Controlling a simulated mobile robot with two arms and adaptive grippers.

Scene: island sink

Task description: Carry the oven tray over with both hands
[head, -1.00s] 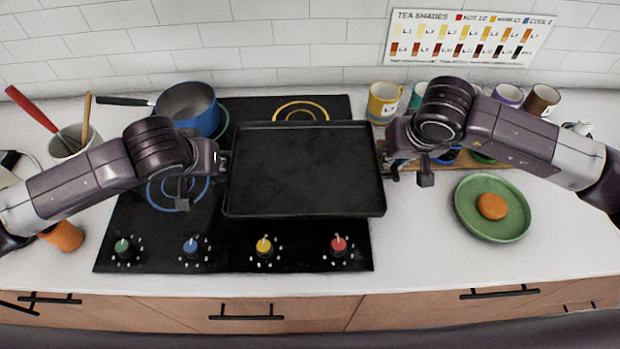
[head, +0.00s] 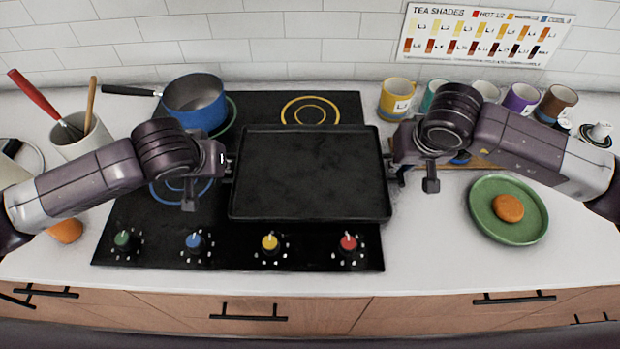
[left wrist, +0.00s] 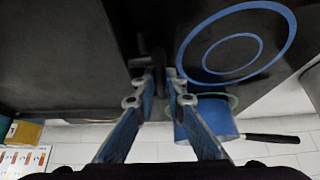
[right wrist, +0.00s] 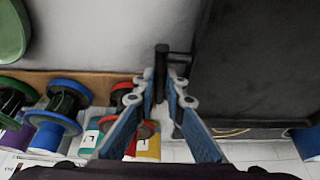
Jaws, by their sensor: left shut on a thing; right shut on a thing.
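The black oven tray (head: 310,172) is held level between my two grippers over the black cooktop, hiding part of it. My left gripper (head: 229,168) is at the tray's left end, and in the left wrist view its fingers (left wrist: 160,82) close on a dark handle. My right gripper (head: 391,168) is at the right end, and in the right wrist view its fingers (right wrist: 162,82) close on the other handle. The tray also fills the right side of the right wrist view (right wrist: 255,70). The gap between tray and cooktop is hard to judge.
A blue pot (head: 196,103) stands on the cooktop's back left. A utensil crock (head: 82,137) is at the left. Several mugs, including a yellow one (head: 397,99), line the back right. A green plate (head: 480,208) with an orange-brown round item (head: 508,208) is at the right. The front-right counter is clear.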

